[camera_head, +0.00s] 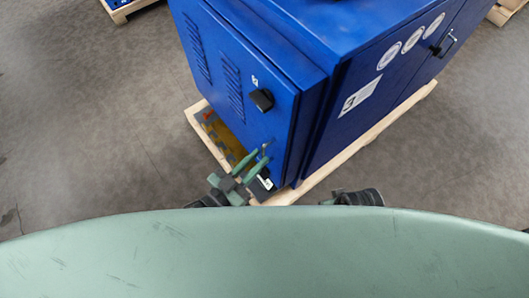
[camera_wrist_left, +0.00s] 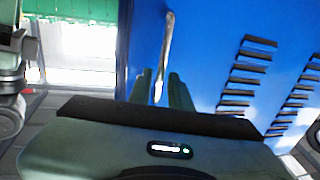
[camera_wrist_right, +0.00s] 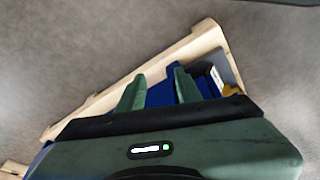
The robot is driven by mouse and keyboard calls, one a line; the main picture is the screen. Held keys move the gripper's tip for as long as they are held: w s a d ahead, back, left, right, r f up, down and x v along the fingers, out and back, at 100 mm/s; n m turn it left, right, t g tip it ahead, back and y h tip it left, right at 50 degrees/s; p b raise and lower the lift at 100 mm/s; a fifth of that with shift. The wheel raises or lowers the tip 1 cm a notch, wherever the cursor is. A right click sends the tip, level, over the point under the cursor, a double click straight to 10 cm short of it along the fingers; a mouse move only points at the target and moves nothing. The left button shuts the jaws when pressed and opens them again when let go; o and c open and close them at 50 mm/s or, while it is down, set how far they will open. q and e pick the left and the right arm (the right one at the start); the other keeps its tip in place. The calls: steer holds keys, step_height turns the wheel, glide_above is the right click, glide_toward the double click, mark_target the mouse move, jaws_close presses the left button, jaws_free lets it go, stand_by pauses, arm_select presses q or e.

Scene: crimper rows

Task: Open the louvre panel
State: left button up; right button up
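The louvre panel (camera_head: 240,85) is the blue left face of a cabinet, with slotted louvres and a black latch (camera_head: 262,99); it looks closed. In the left wrist view the panel (camera_wrist_left: 215,45) shows dark louvre slots and a slim metal handle (camera_wrist_left: 166,50). My left gripper (camera_head: 253,161) is at the panel's lower near corner. Its fingers (camera_wrist_left: 161,85) stand on either side of the handle's lower end, with a narrow gap; I cannot tell whether they touch it.
The cabinet stands on a wooden pallet (camera_head: 385,120), which also shows in the right wrist view (camera_wrist_right: 150,70). A door on its right face has a black handle (camera_head: 445,43). The grey floor (camera_head: 100,120) left of the cabinet is clear.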

mark_target(264, 153)
arm_select(q)
steer(key=shift+x, duration=1.65)
jaws_close()
